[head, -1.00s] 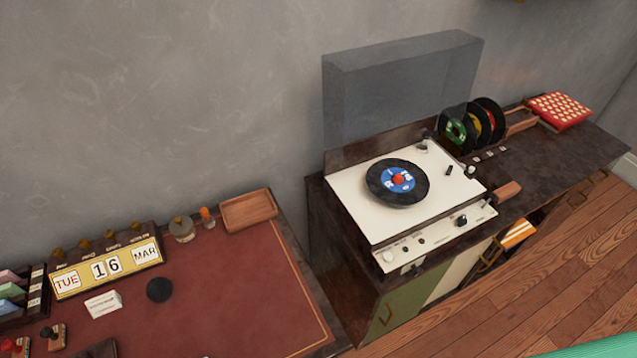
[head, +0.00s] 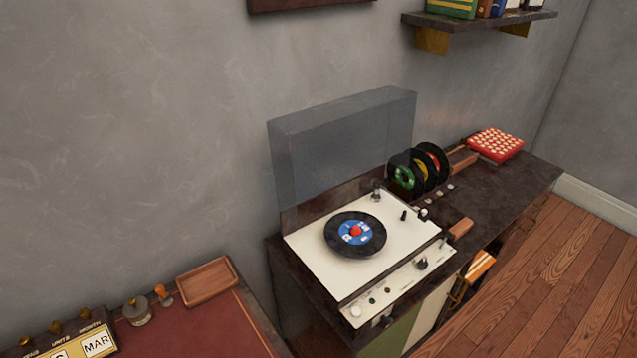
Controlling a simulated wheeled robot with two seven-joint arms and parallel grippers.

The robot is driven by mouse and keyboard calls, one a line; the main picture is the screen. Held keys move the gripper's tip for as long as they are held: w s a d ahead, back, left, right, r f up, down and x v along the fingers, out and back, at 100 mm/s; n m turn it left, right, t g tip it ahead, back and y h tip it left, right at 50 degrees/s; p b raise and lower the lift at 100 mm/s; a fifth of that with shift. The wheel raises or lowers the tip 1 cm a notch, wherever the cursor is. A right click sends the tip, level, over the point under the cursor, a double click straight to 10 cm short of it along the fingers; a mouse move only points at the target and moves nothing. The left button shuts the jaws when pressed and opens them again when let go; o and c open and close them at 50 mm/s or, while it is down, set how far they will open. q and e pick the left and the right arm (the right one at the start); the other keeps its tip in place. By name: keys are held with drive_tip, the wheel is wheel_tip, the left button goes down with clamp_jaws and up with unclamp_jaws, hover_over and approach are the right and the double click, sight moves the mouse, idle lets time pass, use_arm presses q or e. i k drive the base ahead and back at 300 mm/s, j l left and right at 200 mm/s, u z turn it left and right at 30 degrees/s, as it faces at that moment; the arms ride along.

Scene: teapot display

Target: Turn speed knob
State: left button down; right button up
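A record player (head: 385,259) with a cream top stands on a dark cabinet, its clear smoky lid (head: 345,150) raised at the back. A black record with a blue label (head: 355,234) lies on its platter. The front panel carries a pale round knob (head: 355,311) at the left end, small dark knobs (head: 373,300) beside it and a larger dark knob (head: 422,264) towards the right. The panel lettering is too small to read, so I cannot tell which is the speed knob. Neither of my grippers is in view.
A desk with a red top (head: 235,325) stands at lower left, holding a wooden tray (head: 207,281) and a calendar (head: 75,345). Several records (head: 420,170) stand in a rack behind the player, near a red box (head: 495,144). Wooden floor (head: 560,260) is clear at right.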

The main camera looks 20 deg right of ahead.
sight(423, 264)
drive_tip(key=l+z, duration=0.45)
drive_tip(key=i+l+z, duration=0.1)
drive_tip(key=l+z, duration=0.3)
